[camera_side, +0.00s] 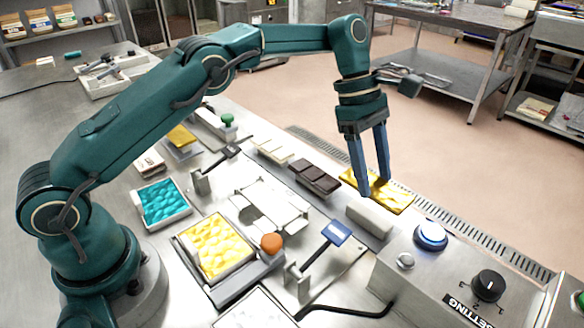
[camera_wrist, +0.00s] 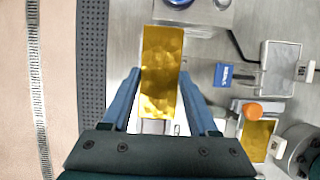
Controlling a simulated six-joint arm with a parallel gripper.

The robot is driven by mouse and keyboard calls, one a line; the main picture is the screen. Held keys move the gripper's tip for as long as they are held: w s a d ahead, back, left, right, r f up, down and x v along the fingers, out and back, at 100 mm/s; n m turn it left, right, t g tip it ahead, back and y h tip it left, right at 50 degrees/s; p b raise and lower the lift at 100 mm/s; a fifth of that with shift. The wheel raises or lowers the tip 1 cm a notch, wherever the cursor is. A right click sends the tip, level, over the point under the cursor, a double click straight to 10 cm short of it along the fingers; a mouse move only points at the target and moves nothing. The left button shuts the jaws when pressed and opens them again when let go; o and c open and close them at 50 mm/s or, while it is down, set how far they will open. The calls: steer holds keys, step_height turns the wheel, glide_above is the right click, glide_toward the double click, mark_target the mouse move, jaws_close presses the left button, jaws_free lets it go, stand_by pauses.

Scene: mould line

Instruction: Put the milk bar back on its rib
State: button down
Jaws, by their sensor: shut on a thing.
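A gold, shiny bar (camera_side: 398,196) lies flat near the table's far edge, and it fills the middle of the wrist view (camera_wrist: 163,60). My gripper (camera_side: 374,187) points down over it, one finger on each long side. In the wrist view my gripper (camera_wrist: 163,74) is shut on the gold bar. I cannot tell whether the bar rests on a support or hangs just above. No plain milk-brown bar shows. A dark brown bar (camera_side: 315,176) and a cream bar (camera_side: 272,149) lie in line to its left.
A grey block (camera_side: 369,217) stands close to the gold bar. The control box (camera_side: 450,270) with a blue button (camera_side: 430,235) is to the right. A blue-ended lever (camera_side: 337,233) and orange knob (camera_side: 272,243) stand in front. A dark grate (camera_wrist: 92,60) runs along the edge.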

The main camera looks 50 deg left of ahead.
mark_target(365, 211)
steer(key=shift+f, duration=2.55)
steer(key=shift+f, duration=0.25)
steer(key=shift+c, duration=0.4)
jaws_free()
